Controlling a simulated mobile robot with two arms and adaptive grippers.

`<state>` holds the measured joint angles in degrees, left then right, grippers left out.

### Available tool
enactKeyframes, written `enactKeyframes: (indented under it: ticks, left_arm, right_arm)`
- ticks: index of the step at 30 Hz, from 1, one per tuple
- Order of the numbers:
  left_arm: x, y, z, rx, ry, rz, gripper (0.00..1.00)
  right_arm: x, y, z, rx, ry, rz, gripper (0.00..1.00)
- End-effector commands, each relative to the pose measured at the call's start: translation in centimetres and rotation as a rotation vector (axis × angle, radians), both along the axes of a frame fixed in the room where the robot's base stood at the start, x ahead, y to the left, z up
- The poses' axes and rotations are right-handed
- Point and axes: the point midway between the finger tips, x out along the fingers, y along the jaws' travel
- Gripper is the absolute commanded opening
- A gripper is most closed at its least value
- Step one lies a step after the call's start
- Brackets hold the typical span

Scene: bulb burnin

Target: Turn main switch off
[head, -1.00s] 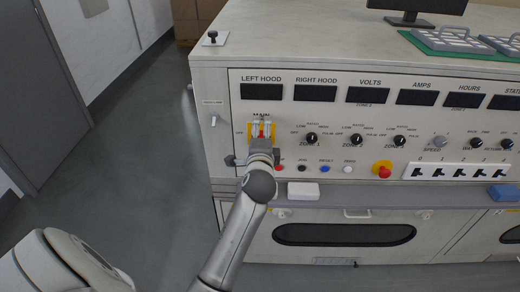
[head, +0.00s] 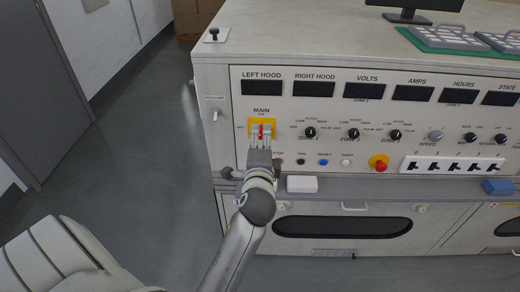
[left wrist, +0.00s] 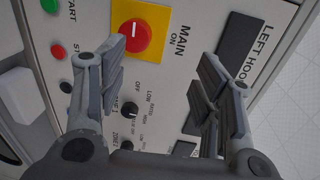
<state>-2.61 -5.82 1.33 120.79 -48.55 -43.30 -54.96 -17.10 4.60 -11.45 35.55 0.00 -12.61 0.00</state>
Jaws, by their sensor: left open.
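The main switch is a red knob (head: 262,132) on a yellow square plate (head: 273,122) under the MAIN label, at the panel's left. In the left wrist view the red knob (left wrist: 134,39) has a white mark near its top edge; ON is printed to the right of the yellow plate (left wrist: 121,10) and OFF below it. My left gripper (head: 260,140) is in front of the plate and partly covers it. It is open and empty, fingers apart (left wrist: 163,65); the knob shows beyond them, nearer the left finger. I cannot tell any contact. My right gripper is out of view.
Small round buttons (head: 323,162) sit right of the gripper, with zone knobs (head: 310,132) above them. A red emergency button (head: 379,164) and a row of black switches (head: 436,167) are further right. A white block (head: 302,184) lies on the ledge below. Floor is clear at left.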

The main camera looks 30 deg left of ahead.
Motion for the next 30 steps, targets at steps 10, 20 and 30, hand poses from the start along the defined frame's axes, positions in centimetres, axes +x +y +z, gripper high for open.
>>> enactKeyframes:
  ticks: [10,20,30]
  left_arm:
    - [-2.1,-1.3,0.0,-0.001,0.0,-0.001,0.6]
    - [-2.9,-1.8,0.0,-0.001,-0.001,-0.001,0.6]
    - [-2.8,-1.7,0.1,-0.001,0.001,0.0,0.6]
  right_arm:
    - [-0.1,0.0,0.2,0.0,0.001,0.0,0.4]
    - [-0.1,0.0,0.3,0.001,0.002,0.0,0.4]
    - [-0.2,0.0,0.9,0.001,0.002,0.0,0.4]
